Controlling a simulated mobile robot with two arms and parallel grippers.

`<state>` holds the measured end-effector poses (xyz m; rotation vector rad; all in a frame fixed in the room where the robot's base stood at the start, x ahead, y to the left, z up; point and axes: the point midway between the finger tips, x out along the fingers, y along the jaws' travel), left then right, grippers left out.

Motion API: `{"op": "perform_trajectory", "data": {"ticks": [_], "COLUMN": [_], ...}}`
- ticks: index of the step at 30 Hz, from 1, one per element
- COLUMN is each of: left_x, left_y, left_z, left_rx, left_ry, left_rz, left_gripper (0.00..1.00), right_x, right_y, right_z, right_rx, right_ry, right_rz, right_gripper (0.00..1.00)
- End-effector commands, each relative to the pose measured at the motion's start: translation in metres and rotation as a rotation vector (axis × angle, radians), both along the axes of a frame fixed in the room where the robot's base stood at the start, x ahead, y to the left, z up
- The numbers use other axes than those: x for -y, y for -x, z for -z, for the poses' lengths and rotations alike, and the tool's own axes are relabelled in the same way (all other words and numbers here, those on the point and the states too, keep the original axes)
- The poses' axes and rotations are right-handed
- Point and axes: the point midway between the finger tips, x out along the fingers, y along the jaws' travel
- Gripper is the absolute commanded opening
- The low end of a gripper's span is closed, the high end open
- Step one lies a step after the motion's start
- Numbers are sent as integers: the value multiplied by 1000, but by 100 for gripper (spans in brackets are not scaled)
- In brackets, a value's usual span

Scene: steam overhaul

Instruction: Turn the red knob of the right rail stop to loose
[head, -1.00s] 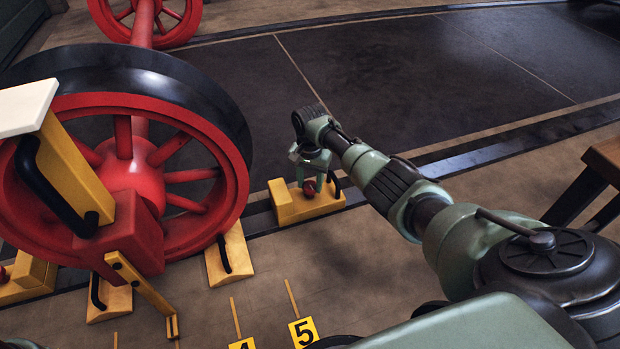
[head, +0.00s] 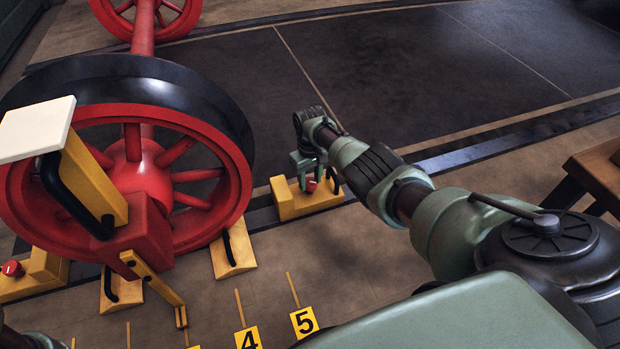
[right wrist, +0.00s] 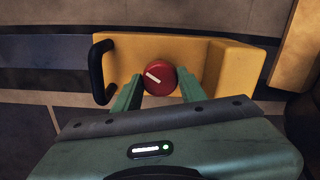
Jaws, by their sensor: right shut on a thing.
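The right rail stop is a yellow block (head: 290,202) on the rail to the right of the big red wheel. It fills the middle of the right wrist view (right wrist: 128,50), with a black handle at its left end. Its red knob (right wrist: 158,77) has a white pointer line, slanting from upper left to lower right in that view. In the head view the knob (head: 311,186) is partly hidden. My right gripper (right wrist: 158,88) is shut on the knob, one finger on each side. My left gripper is not in view.
The red wheelset (head: 135,170) with a black tyre stands on the left. Yellow wedges with black handles (head: 232,252) lie by it. Another yellow stop with a red knob (head: 12,268) is at far left. A wooden bench (head: 600,168) stands right. Floor markers 4 and 5 (head: 304,322) lie in front.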

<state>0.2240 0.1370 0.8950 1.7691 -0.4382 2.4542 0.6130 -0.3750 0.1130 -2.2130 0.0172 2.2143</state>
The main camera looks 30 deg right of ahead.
Motion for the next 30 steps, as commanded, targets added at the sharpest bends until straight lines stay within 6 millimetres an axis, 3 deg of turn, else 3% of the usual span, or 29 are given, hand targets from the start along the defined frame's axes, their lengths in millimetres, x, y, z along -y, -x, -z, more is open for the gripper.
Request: {"op": "perform_trajectory", "data": {"ticks": [15,30], "left_x": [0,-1], "left_y": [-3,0], "left_z": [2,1], "left_rx": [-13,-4], "left_ry": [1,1], "left_rz": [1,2], "left_gripper": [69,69], "right_x": [-1,-1], "right_y": [0,0], "right_z": [0,0], "right_rx": [0,0], "right_ry": [-1,-1], "right_rz": [-427,-579], "right_gripper": [1,1]}}
